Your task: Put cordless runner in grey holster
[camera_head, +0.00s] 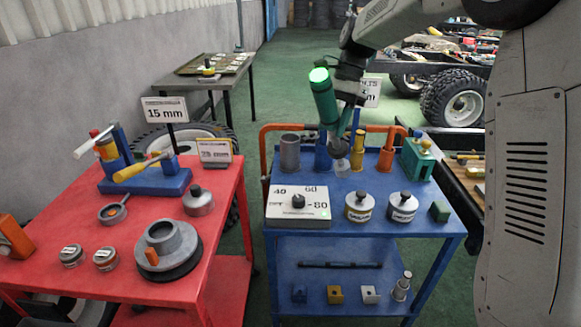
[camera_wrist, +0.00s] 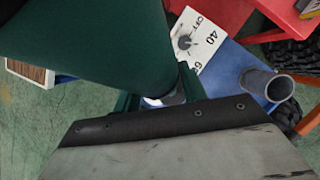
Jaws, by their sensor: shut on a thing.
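The cordless runner (camera_head: 325,100) is a green cylinder with a bright green top end. My gripper (camera_head: 339,88) is shut on it and holds it tilted above the blue cart, its lower end pointing down. In the wrist view the runner (camera_wrist: 100,45) fills the upper left, very close to the camera. The grey holster (camera_head: 290,153) is an upright open tube at the back left of the blue cart, left of and below the runner. It also shows in the wrist view (camera_wrist: 267,85), apart from the runner, and looks empty. The exact finger contact is hidden.
Blue, yellow (camera_head: 358,150) and orange (camera_head: 386,158) tubes stand right of the grey holster. A dial box (camera_head: 298,206), two lidded pots and a green device (camera_head: 417,158) share the blue cart (camera_head: 370,222). An orange rail (camera_head: 264,150) runs behind. The red cart (camera_head: 120,262) stands left.

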